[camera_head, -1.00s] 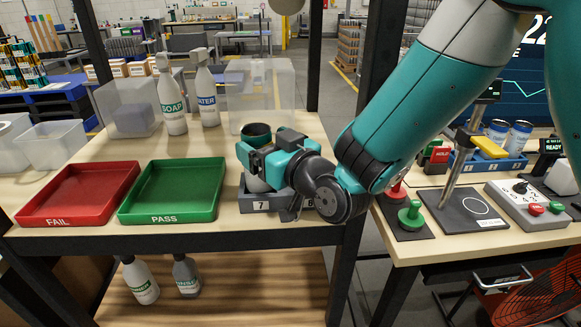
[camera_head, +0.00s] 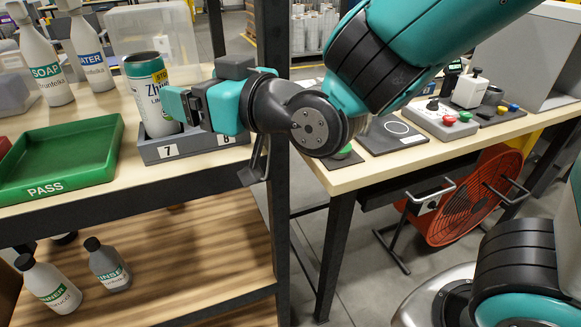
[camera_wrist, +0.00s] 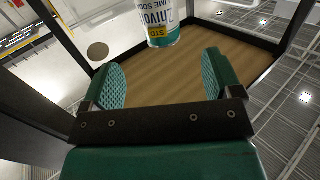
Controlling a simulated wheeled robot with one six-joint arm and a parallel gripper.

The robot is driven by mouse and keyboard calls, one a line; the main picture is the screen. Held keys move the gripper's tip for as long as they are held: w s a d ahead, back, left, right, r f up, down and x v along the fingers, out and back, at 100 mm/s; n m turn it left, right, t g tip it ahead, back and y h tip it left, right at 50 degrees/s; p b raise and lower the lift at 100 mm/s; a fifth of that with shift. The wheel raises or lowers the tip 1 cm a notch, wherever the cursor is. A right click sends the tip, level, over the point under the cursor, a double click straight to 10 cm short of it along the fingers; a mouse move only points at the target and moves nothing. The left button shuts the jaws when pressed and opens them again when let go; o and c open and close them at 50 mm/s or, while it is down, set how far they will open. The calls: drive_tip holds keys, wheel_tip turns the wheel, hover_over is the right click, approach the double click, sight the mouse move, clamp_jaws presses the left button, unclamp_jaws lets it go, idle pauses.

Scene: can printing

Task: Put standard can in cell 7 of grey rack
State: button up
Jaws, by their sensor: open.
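The standard can (camera_head: 150,92), white with a dark green rim and a yellow label patch, stands upright in the left cell, marked 7, of the grey rack (camera_head: 200,143). My gripper (camera_head: 172,103) is at the can's right side, above the rack, and partly covers it in the head view. In the wrist view my gripper (camera_wrist: 164,75) is open, with nothing between its green fingers. There the can (camera_wrist: 160,24) lies beyond the fingertips, partly cut off by the top edge. The cell marked 8 shows on the right of the rack's front.
A green PASS tray (camera_head: 62,158) stands left of the rack. SOAP (camera_head: 43,65) and WATER (camera_head: 88,50) bottles stand behind. A dark shelf post (camera_head: 272,45) rises right of the rack. A side table (camera_head: 425,145) holds a control box (camera_head: 440,120).

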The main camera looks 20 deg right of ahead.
drive_tip(key=s+d+f+g+h, duration=0.3)
drive_tip(key=s+d+f+g, duration=0.1)
drive_tip(key=s+g, duration=0.3)
drive_tip(key=s+d+f+g+h, duration=0.2)
drive_tip(key=s+d+f+g, duration=0.2)
drive_tip(key=s+g, duration=0.3)
drive_tip(key=s, duration=0.4)
drive_tip(key=shift+d+f+h, duration=0.15)
drive_tip(key=shift+d+h, duration=0.1)
drive_tip(key=shift+h, duration=0.15)
drive_tip(key=shift+r+p, duration=1.05)
